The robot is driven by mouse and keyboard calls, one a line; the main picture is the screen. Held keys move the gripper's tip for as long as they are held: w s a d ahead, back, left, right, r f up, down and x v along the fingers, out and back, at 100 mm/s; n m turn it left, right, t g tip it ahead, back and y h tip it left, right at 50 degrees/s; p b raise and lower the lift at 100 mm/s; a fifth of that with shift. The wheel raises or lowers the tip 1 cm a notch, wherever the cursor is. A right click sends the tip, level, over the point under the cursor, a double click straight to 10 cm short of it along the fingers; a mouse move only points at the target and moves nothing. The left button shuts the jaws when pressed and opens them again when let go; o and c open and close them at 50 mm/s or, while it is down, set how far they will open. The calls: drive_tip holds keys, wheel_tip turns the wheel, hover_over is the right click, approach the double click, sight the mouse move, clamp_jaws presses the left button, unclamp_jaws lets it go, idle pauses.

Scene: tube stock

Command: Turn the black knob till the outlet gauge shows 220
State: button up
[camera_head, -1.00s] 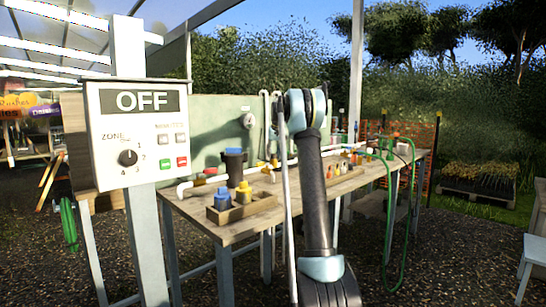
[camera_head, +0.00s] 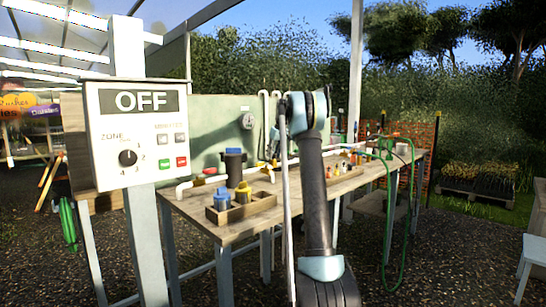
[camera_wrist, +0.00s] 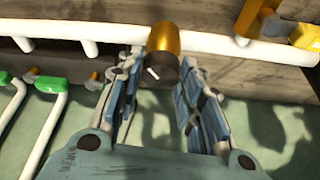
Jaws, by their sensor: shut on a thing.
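In the wrist view the black knob (camera_wrist: 163,68) sits between the fingertips of my gripper (camera_wrist: 168,65), below a brass-coloured body (camera_wrist: 165,38) on the white pipe. A short white mark shows on the knob. The fingers are closed in on it from both sides. In the head view my arm hides the knob and the fingertips. A round gauge (camera_head: 247,121) shows on the green board left of my arm. Its needle and numbers are too small to read, and I cannot tell whether it is the outlet gauge.
The wooden bench (camera_head: 240,232) carries a tray (camera_head: 240,210) with blue and yellow parts, and a dark canister (camera_head: 233,165). A control box reading OFF (camera_head: 139,130) stands at the left. In the wrist view, green-handled pipes (camera_wrist: 48,83) lie left and yellow fittings (camera_wrist: 305,36) right.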

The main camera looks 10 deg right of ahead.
drive_tip(key=o, duration=1)
drive_tip(key=shift+o, duration=0.2)
drive_tip(key=v, duration=1.2)
